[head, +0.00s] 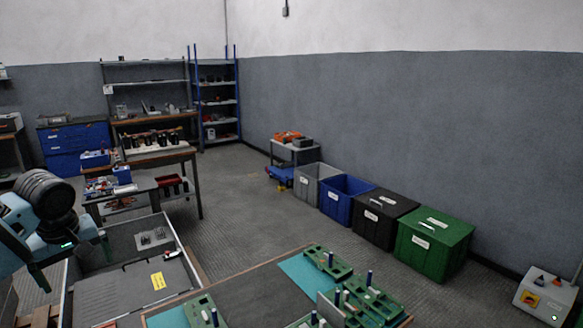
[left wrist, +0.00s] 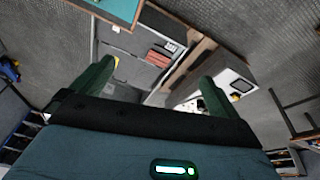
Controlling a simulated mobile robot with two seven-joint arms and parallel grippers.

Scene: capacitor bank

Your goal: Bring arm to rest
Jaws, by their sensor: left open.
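My left arm comes in at the left edge of the head view, with a black rounded joint and a pale blue gripper body. My left gripper (head: 72,262) is open, with its two dark green fingers apart. It hangs above the left side of the grey open-topped bin (head: 180,240). In the left wrist view the gripper (left wrist: 152,84) also shows open, with nothing between its fingers. Below it are grey floor, bin walls and a brownish-red block (left wrist: 158,58). My right gripper is not in view.
A workbench (head: 240,291) with green fixtures (head: 328,262) and blue-topped pegs stands at the front. A table (head: 165,152) with small parts is behind the bin. Blue (head: 345,188), black (head: 384,216) and green (head: 434,243) crates line the right wall. The middle floor is clear.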

